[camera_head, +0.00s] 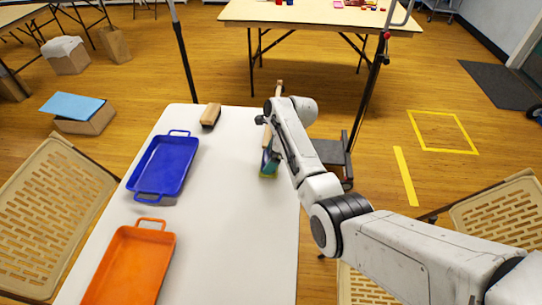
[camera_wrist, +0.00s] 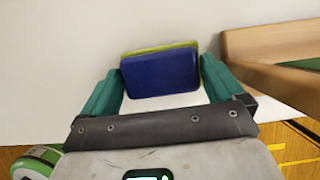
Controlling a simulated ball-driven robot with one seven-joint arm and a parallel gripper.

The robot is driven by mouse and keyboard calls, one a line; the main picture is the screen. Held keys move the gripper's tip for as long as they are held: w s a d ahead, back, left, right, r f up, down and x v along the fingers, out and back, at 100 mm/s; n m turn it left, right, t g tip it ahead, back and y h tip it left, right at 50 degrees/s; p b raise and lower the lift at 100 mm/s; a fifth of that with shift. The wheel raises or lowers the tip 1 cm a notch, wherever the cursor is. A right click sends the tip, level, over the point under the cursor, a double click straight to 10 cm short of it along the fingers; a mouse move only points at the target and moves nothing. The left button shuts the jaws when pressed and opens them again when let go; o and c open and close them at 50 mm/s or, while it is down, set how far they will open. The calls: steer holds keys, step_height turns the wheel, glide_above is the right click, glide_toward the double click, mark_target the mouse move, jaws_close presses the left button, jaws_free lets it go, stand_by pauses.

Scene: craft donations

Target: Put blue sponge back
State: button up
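The blue sponge shows in the wrist view (camera_wrist: 160,75) as a dark blue block with a yellow-green layer along its far edge. My gripper (camera_wrist: 162,66) has its two teal fingers wide apart, one on each side of the sponge. The sponge nearly fills the space between the fingertips. I cannot tell whether the fingers press on it or only stand beside it. In the head view my gripper (camera_head: 270,160) is low at the right side of the white table (camera_head: 225,230), with blue and green at its tip. My arm hides part of this spot.
A blue tray (camera_head: 164,166) and an orange tray (camera_head: 130,265) stand on the table's left side. A wooden block with a dark base (camera_head: 210,115) lies at the far edge. A wooden-edged thing (camera_wrist: 275,42) is close right of my gripper. The table's middle is clear.

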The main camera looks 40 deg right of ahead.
steer(key=shift+o, duration=0.2)
steer(key=p+v, duration=0.1)
steer(key=v, duration=1.1)
steer(key=s+a+f+n+g+h, duration=0.1)
steer(key=s+a+f+n, duration=0.4)
steer(key=s, duration=0.3)
steer(key=s+a+f+n+g+h, duration=0.1)
steer(key=s+a+f+n, duration=0.1)
steer(key=s+f+n, duration=0.4)
steer(key=s+a+n, duration=0.3)
steer(key=s+n, duration=0.5)
steer(key=s, duration=0.2)
steer(key=s+a+r+n+h, duration=0.1)
steer(key=s+a+n, duration=0.3)
steer(key=s+n, duration=0.3)
steer(key=s, duration=0.4)
steer(key=shift+s+a+n, duration=0.3)
steer(key=shift+a+n, duration=0.05)
steer(key=shift+n, duration=0.05)
